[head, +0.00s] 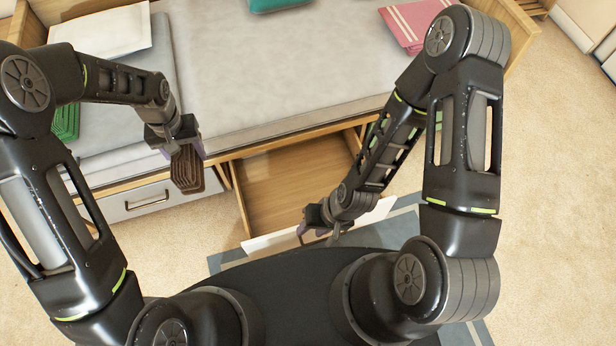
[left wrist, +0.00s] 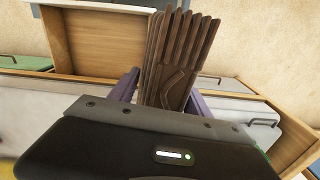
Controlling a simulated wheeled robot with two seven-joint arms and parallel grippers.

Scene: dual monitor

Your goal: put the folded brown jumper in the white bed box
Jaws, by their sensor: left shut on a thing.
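The folded brown jumper (head: 187,170) hangs from my left gripper (head: 178,147), which is shut on it, beside the bed's front edge. In the left wrist view the jumper (left wrist: 180,65) stands up between the purple fingers as a stack of brown folds. The white bed box (head: 262,244) is pulled out from under the bed, its wooden inside bare where visible. The jumper is left of the box opening. My right gripper (head: 318,230) is at the box's white front panel; whether its fingers are open or shut on the panel is unclear.
The bed (head: 275,65) has a grey mattress with a pink striped cloth (head: 412,24), a teal item (head: 280,4) and a white pillow (head: 100,32). A green folded item (head: 66,122) lies at the left. A closed drawer (head: 150,197) is left of the box. My right forearm crosses the box's right side.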

